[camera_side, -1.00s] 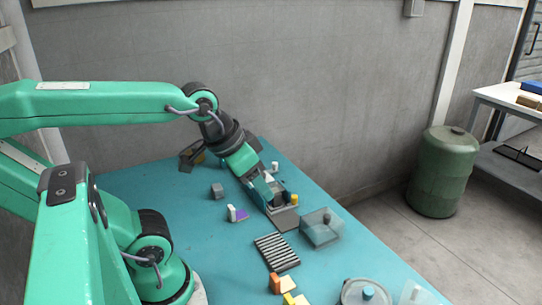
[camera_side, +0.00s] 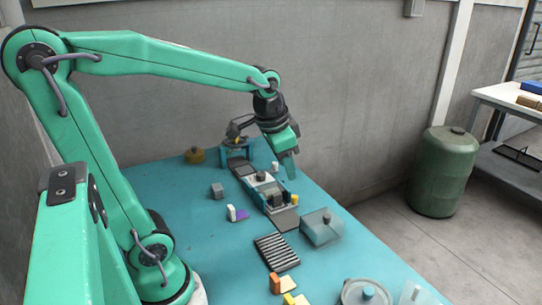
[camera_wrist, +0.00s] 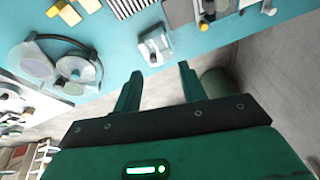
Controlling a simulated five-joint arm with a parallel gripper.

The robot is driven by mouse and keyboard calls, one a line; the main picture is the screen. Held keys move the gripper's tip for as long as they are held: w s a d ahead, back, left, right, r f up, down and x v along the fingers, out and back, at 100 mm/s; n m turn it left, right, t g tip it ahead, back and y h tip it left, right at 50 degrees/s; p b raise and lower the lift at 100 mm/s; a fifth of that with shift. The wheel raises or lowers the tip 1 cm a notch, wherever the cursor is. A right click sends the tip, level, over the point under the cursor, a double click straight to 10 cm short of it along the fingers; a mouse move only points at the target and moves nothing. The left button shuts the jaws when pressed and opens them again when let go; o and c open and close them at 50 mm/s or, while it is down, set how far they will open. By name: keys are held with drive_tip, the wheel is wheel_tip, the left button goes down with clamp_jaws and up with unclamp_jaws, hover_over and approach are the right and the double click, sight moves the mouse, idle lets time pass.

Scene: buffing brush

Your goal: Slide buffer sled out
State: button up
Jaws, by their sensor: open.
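The buffer sled appears to be the pale grey block with a dark knob (camera_side: 261,179) on the long narrow grey track on the blue table. A blue arch-shaped stand (camera_side: 262,147), likely the brush's, is at the track's far end, partly behind my arm. A dark upright block (camera_side: 280,198) is on the near part of the track. My gripper (camera_side: 291,172) is open and empty, raised above and to the right of the track. In the wrist view its open fingers (camera_wrist: 157,82) have nothing between them. The track's near end (camera_wrist: 215,14) shows at the top there.
A clear box with a knob (camera_side: 321,228) stands right of the track's near end. A striped mat (camera_side: 276,252) lies in front. A grey cube (camera_side: 217,190) and a white-and-purple piece (camera_side: 236,214) are to the left. A round clear dish (camera_side: 366,293) is at the front.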

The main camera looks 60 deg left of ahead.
drive_tip(key=w+a+f+m+g, duration=0.2)
drive_tip(key=w+a+f, duration=0.4)
drive_tip(key=w, duration=0.1)
drive_tip(key=m+g, duration=0.1)
hover_over(295, 196)
drive_tip(key=f, duration=0.7)
drive_tip(key=shift+s+d+f, duration=0.2)
drive_tip(key=shift+d+f, duration=0.1)
drive_tip(key=shift+d, duration=0.05)
drive_tip(key=shift+w+a+f+h, duration=0.1)
drive_tip(key=shift+a+f+h, duration=0.2)
drive_tip(key=shift+f, duration=0.1)
drive_tip(key=shift+f, duration=0.1)
drive_tip(key=shift+f, duration=3.8)
drive_tip(key=shift+c, duration=0.4)
clamp_jaws()
